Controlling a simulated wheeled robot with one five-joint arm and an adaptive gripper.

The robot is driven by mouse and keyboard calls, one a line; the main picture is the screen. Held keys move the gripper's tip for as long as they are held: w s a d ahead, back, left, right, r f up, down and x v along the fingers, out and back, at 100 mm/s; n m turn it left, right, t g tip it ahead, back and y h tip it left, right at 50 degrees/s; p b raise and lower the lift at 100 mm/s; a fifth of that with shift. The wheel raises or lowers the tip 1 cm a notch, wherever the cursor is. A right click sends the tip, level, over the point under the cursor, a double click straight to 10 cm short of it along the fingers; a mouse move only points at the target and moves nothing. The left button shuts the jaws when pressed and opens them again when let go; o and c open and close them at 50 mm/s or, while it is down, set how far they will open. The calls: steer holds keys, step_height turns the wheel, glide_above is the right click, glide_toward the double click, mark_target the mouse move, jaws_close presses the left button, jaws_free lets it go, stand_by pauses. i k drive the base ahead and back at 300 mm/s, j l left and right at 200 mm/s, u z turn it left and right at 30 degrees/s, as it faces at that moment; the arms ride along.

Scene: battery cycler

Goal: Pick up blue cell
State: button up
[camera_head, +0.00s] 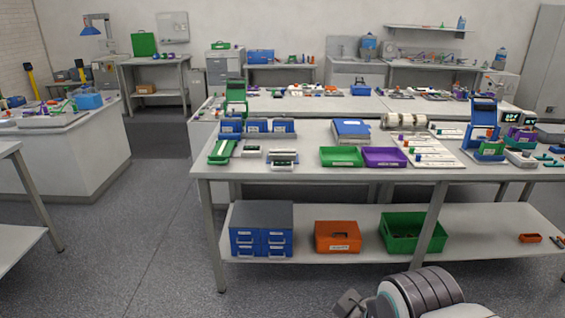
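I cannot pick out the blue cell with certainty, because small parts are tiny at this distance. Several small blue-green pieces (557,149) lie at the right end of the long grey workbench (300,176). Small coloured parts also stand on white boards (437,157) right of the bench's middle. My gripper (350,303) seems to be the dark grey end piece at the bottom edge, beside my rounded arm link. It is low in front of the bench and well away from the bench top. Its fingers are not clear, so I cannot see whether it is open.
A green tray (341,156) and a purple tray (385,157) sit on the bench top. A blue stand (483,119) is at right. The lower shelf holds a blue drawer cabinet (261,229), an orange box (338,237) and a green crate (402,232).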

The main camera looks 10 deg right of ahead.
mark_target(277, 126)
steer(key=i+l, duration=0.15)
steer(key=i, duration=0.35)
steer(key=i+l+u, duration=0.1)
steer(key=i, duration=0.35)
steer(key=i+l, duration=0.15)
steer(key=i, duration=0.35)
steer(key=i+l+u, duration=0.15)
steer(key=i, duration=0.3)
steer(key=i+l, duration=0.25)
steer(key=i, duration=0.2)
steer(key=i+l+u, duration=0.1)
steer(key=i+l, duration=0.15)
steer(key=i, duration=0.25)
